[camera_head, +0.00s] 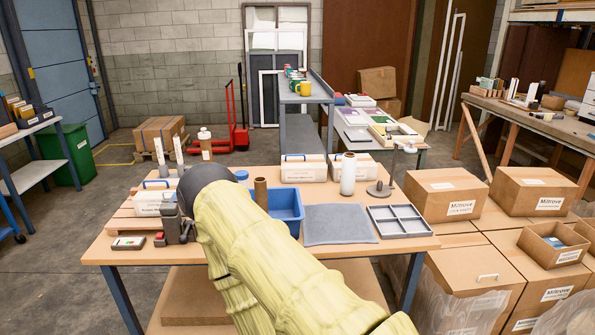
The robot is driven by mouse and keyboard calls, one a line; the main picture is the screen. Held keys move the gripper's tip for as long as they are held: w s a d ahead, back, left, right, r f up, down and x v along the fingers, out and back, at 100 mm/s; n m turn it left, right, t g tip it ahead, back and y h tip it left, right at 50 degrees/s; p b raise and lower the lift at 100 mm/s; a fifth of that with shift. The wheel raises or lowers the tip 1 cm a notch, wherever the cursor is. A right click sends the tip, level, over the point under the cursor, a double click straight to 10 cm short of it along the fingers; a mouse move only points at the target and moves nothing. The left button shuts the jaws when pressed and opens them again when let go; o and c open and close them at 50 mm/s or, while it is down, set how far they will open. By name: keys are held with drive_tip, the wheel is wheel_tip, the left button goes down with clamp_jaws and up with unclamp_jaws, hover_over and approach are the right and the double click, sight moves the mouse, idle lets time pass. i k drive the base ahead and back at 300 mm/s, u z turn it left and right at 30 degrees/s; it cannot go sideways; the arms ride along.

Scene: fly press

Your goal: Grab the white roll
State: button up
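The white roll (348,174) stands upright on the wooden workbench (420,243), toward its back right. It is a plain white cylinder, left of a grey stand (380,188) and behind a grey mat (338,224). My arm, in a pale yellow sleeve, crosses the front of the bench from the lower right and stays apart from the roll. Its black joint is over the left part of the bench. I cannot make out my gripper; the arm may hide it.
A blue bin (286,208) and brown roll (261,192) stand left of the white roll. White boxes (304,168) are behind. A grey divided tray (399,220) lies at right. A small dark device (175,225) stands at left. Cartons (446,194) stack beyond the right edge.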

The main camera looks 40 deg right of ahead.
sight(348, 161)
drive_tip(key=u, duration=0.15)
drive_tip(key=i, duration=0.75)
drive_tip(key=z, duration=0.75)
drive_tip(key=i, duration=0.65)
drive_tip(key=z, duration=0.7)
